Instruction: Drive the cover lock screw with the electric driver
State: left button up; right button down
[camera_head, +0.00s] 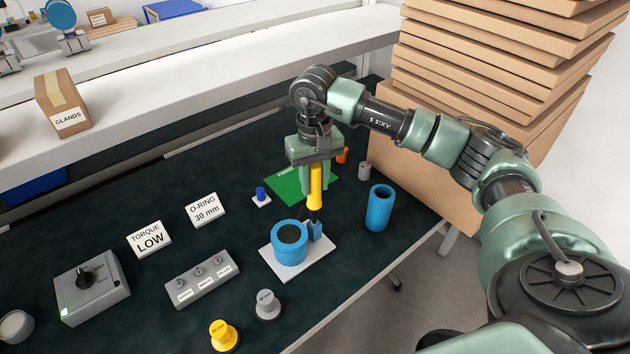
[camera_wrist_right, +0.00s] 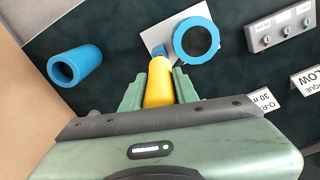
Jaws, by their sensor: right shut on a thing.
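My right gripper (camera_head: 315,168) is shut on the yellow electric driver (camera_head: 315,188), which hangs upright with its dark tip pointing down. The driver also shows between the fingers in the right wrist view (camera_wrist_right: 159,82). Its tip is at the small blue lug on the side of the blue round housing (camera_head: 289,245); whether it touches a screw there I cannot tell. The housing stands on a white plate (camera_head: 283,268) and has a dark round top. The lock screw itself is hidden or too small to see. My left gripper is not in view.
A blue cylinder (camera_head: 379,207) stands right of the housing. A grey switch block (camera_head: 202,279), a torque box (camera_head: 92,287), grey (camera_head: 267,305) and yellow (camera_head: 223,336) knobbed pieces stand left and in front. Stacked cardboard (camera_head: 480,110) rises at the back right. A green mat (camera_head: 290,187) lies behind.

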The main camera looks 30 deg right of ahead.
aim_at(314, 166)
jog(key=shift+a+r+p, duration=0.1)
jog(key=shift+r+p, duration=1.75)
jog(key=shift+r, duration=1.65)
